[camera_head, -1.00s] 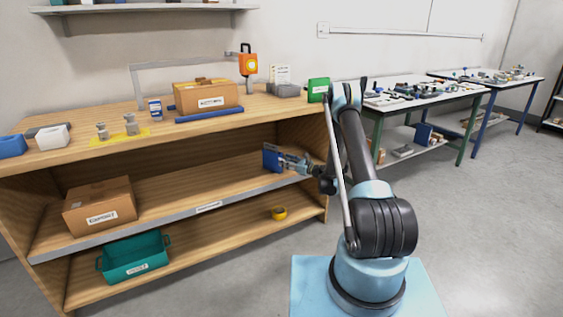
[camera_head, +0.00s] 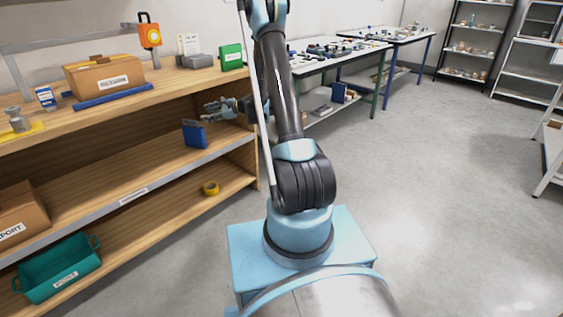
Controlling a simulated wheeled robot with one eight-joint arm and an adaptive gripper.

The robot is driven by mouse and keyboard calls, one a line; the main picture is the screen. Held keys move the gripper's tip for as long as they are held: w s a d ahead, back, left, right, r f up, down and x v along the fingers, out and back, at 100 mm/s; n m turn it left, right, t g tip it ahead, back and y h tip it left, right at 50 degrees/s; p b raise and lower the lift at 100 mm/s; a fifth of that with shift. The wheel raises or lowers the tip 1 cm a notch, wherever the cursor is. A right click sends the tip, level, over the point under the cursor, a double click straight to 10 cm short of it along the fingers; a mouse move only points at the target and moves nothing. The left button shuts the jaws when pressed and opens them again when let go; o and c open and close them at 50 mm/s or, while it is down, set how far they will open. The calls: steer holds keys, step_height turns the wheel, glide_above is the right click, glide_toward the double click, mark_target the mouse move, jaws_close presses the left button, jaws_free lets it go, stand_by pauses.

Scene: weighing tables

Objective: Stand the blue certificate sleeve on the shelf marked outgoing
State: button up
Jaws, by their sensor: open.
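The blue certificate sleeve (camera_head: 195,135) stands upright on the middle shelf (camera_head: 95,207) of the wooden bench, near its right end and front edge. A white label (camera_head: 133,196) is on that shelf's grey front strip; its words are too small to read. My gripper (camera_head: 208,108) is open, just above and to the right of the sleeve, its fingers pointing left. It appears empty and apart from the sleeve, though the gap is small. My arm rises to the right of the bench.
A yellow tape roll (camera_head: 210,188) and a teal crate (camera_head: 60,272) are on the bottom shelf. A cardboard box (camera_head: 20,212) is at the left of the middle shelf. The bench top (camera_head: 120,110) above bounds the opening. Open floor (camera_head: 430,170) lies to the right.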

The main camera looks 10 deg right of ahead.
steer(key=s+d+r+n+g+h, duration=0.1)
steer(key=s+d+r+n+h, duration=0.2)
steer(key=s, duration=0.6)
steer(key=s+d+r+n+g+h, duration=0.1)
steer(key=s+d+r+n, duration=0.1)
steer(key=s+r+n, duration=0.35)
steer(key=s+d+r+n+g+h, duration=0.15)
steer(key=s+r, duration=0.35)
steer(key=s, duration=0.7)
steer(key=s+d+f+n+h, duration=0.2)
steer(key=s+d, duration=0.3)
steer(key=s, duration=0.5)
steer(key=s+d+f+n+g+h, duration=0.1)
steer(key=s+d, duration=0.4)
steer(key=s, duration=0.5)
steer(key=s+d+f+n+h, duration=0.4)
steer(key=s+d+f+n, duration=0.1)
steer(key=s, duration=0.5)
steer(key=shift+s+d+g, duration=0.15)
steer(key=shift+d+g, duration=0.2)
steer(key=shift+f, duration=0.1)
